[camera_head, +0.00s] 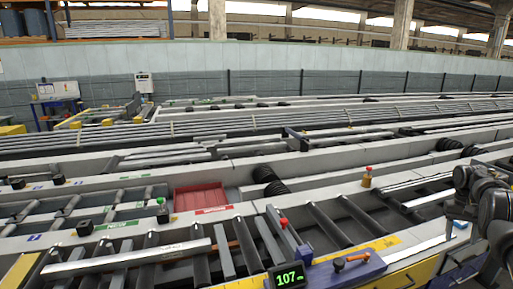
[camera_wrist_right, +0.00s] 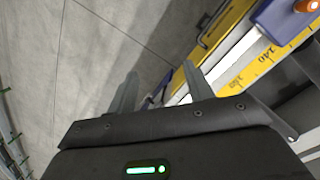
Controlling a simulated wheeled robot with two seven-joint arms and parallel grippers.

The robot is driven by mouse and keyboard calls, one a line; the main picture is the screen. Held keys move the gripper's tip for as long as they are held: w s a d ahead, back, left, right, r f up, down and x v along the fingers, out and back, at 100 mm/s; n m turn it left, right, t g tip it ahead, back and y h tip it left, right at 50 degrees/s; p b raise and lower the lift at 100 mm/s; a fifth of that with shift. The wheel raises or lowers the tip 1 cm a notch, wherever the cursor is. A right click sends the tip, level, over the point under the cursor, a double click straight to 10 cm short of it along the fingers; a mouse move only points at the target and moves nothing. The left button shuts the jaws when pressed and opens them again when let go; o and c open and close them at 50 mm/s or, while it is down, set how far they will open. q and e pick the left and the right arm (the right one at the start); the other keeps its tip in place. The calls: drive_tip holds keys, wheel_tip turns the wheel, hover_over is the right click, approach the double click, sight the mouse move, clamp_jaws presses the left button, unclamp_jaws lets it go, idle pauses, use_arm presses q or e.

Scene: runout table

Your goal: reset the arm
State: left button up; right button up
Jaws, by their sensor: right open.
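My right arm (camera_head: 490,205) stands at the right edge of the head view, dark and folded, beside the front edge of the runout table (camera_head: 395,235). In the right wrist view my right gripper (camera_wrist_right: 160,85) is open. Its two grey fingers are apart, with nothing between them. My left arm and left gripper are not in view.
A metal bar (camera_head: 130,259) lies across the rollers at the front left. A purple stop block (camera_head: 345,268) with an orange-tipped lever and a display reading 107 (camera_head: 289,277) stand at the front. A red tray (camera_head: 199,197) sits behind. Grey floor (camera_wrist_right: 80,60) is clear.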

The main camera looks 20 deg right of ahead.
drive_tip(key=s+d+f+n+h, duration=0.2)
drive_tip(key=s+d+f+h, duration=0.3)
drive_tip(key=f, duration=0.6)
drive_tip(key=s+d+f+n+h, duration=0.2)
drive_tip(key=s+d+f+h, duration=0.1)
drive_tip(key=s+d+f, duration=0.6)
drive_tip(key=s+a+f+n+t+h, duration=0.1)
drive_tip(key=s+a+f+n+t, duration=0.1)
drive_tip(key=s+f+n, duration=0.5)
drive_tip(key=s+a+f+n+t, duration=0.2)
drive_tip(key=s+f+n+t, duration=0.15)
drive_tip(key=s+f, duration=0.45)
drive_tip(key=s+a+f+m+g+y, duration=0.1)
drive_tip(key=s+a+f+y, duration=0.15)
drive_tip(key=a+f, duration=0.9)
drive_tip(key=s+a+f+m+g+y, duration=0.15)
drive_tip(key=s+a+f, duration=0.25)
drive_tip(key=a+f, duration=0.75)
drive_tip(key=s+a+f+y, duration=0.1)
drive_tip(key=a+f+y, duration=0.1)
drive_tip(key=a, duration=1.7)
drive_tip(key=s+a+f+y, duration=0.1)
drive_tip(key=a+f+y, duration=0.1)
drive_tip(key=a, duration=1.8)
drive_tip(key=shift+s+f+m+y, duration=0.2)
drive_tip(key=shift+s+m+y, duration=0.15)
drive_tip(key=shift+m+y, duration=0.05)
drive_tip(key=shift+a, duration=0.1)
